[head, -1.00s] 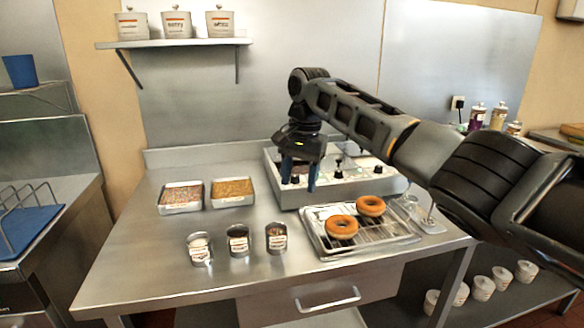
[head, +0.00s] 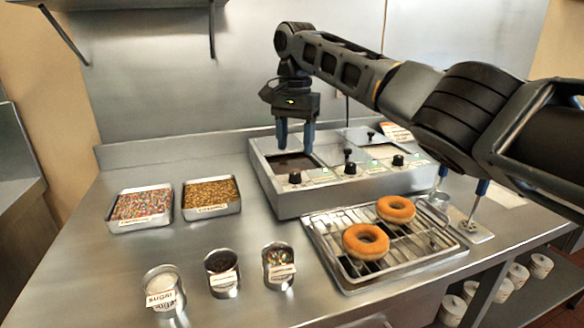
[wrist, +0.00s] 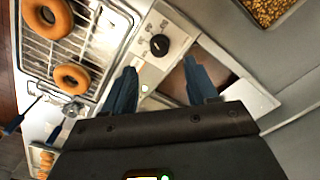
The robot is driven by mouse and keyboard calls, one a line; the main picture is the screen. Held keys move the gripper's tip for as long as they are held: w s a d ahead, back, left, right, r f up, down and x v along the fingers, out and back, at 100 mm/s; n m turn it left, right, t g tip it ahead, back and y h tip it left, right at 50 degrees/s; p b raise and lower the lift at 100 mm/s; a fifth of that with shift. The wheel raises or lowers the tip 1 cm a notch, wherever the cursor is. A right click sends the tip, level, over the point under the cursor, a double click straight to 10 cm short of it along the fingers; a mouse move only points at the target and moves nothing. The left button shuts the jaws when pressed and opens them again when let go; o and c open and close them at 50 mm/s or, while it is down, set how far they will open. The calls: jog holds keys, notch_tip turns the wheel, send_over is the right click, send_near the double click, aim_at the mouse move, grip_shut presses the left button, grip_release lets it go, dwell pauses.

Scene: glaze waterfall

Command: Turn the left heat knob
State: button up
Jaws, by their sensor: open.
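The left heat knob (head: 295,177) is a small black dial on the front panel of the silver glaze warmer (head: 330,199), in front of a dark-filled well (head: 291,163). In the wrist view, a black knob (wrist: 159,45) with a white mark shows just beyond the fingertips; it looks like the left one. My gripper (head: 296,147) is open and empty, pointing down above the left well, behind and above the left knob. Its two blue fingers (wrist: 160,67) are spread apart in the wrist view, not touching the knob.
A middle knob (head: 350,168) and a right knob (head: 398,161) sit along the same panel. A wire rack (head: 334,234) with two doughnuts stands in front. Two topping trays (head: 139,219) are at left, with several tins (head: 222,285) nearer. The counter between is clear.

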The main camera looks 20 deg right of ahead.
aim_at(295, 172)
notch_tip(295, 172, down, 7)
jog(key=shift+r, duration=0.1)
jog(key=shift+c, duration=0.2)
jog(key=c, duration=1)
jog(key=shift+p, duration=0.3)
